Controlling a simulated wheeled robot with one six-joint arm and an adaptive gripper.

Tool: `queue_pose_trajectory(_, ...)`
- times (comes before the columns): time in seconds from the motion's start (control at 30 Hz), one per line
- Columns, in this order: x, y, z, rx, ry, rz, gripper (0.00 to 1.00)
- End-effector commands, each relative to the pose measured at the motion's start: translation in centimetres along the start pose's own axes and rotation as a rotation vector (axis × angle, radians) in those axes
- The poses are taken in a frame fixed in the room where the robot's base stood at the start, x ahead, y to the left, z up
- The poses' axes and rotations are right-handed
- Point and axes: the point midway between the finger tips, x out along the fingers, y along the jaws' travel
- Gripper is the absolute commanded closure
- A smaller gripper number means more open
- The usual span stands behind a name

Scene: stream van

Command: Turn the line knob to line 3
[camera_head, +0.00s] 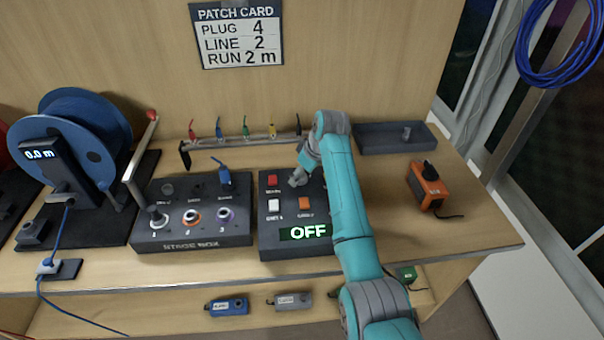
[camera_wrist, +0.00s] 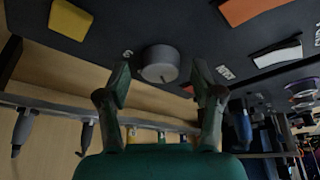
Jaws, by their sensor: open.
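The control box (camera_head: 268,243) has an "OFF" display (camera_head: 306,232) at its front. A round grey knob (camera_wrist: 158,63) shows on the dark panel in the wrist view, with small white marks around it too blurred to read surely. My gripper (camera_wrist: 159,78) is open, one finger to each side of the knob and pointing at it. I cannot tell whether either finger touches it. In the head view my gripper (camera_head: 299,179) is over the box's back part, and my arm hides its right side. Which line the knob points to cannot be read.
The box also has a red button (camera_head: 272,180), a white button (camera_head: 274,204) and an orange button (camera_head: 306,203). The stage box (camera_head: 190,245) stands close on the left, a plug rack (camera_head: 236,141) behind. An orange device (camera_head: 427,187) lies right. The patch card (camera_head: 237,35) reads line 2.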

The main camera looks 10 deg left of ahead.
Motion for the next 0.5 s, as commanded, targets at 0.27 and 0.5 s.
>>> queue_pose_trajectory(0.27, 0.09, -0.01, -0.01, 0.0, 0.0, 0.0, 0.39)
queue_pose_trajectory(0.5, 0.08, -0.01, 0.0, 0.0, 0.0, 0.0, 0.94)
